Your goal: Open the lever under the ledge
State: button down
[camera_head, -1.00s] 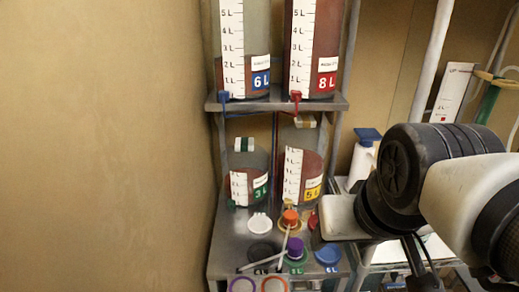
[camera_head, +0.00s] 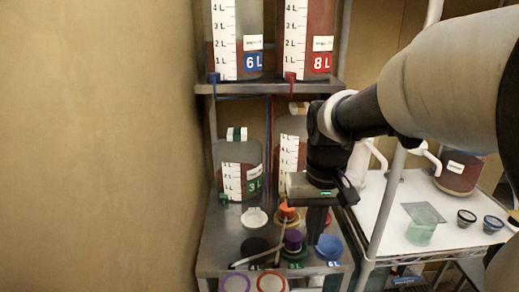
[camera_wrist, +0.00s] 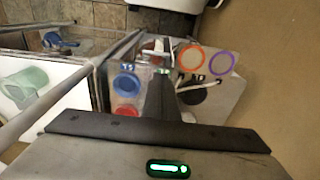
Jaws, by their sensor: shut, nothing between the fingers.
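The upper ledge (camera_head: 250,89) carries the 6 L bucket (camera_head: 236,35) with a blue tap (camera_head: 214,78) and the 8 L bucket (camera_head: 308,38) with a red tap (camera_head: 290,76). Below the ledge stands the 3 L bucket (camera_head: 237,165) with a small green tap (camera_head: 224,199) at its lower left. Another bucket (camera_head: 291,128) beside it is mostly hidden by my arm, and its tap is hidden. My gripper (camera_head: 318,226) is shut and empty, pointing down in front of the lower buckets, right of the green tap. Its dark fingers also show in the wrist view (camera_wrist: 160,92).
A wall (camera_head: 95,140) stands close on the left. At right, a white table (camera_head: 395,215) holds a green beaker (camera_head: 421,227), behind a metal post (camera_head: 388,195).

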jog(key=g+b, duration=0.1)
send_over(305, 288)
jog(key=a, duration=0.1)
notch_tip(305, 288, down, 5)
jog(key=shift+w, duration=0.1)
notch_tip(305, 288, down, 14)
jog(key=b, duration=0.3)
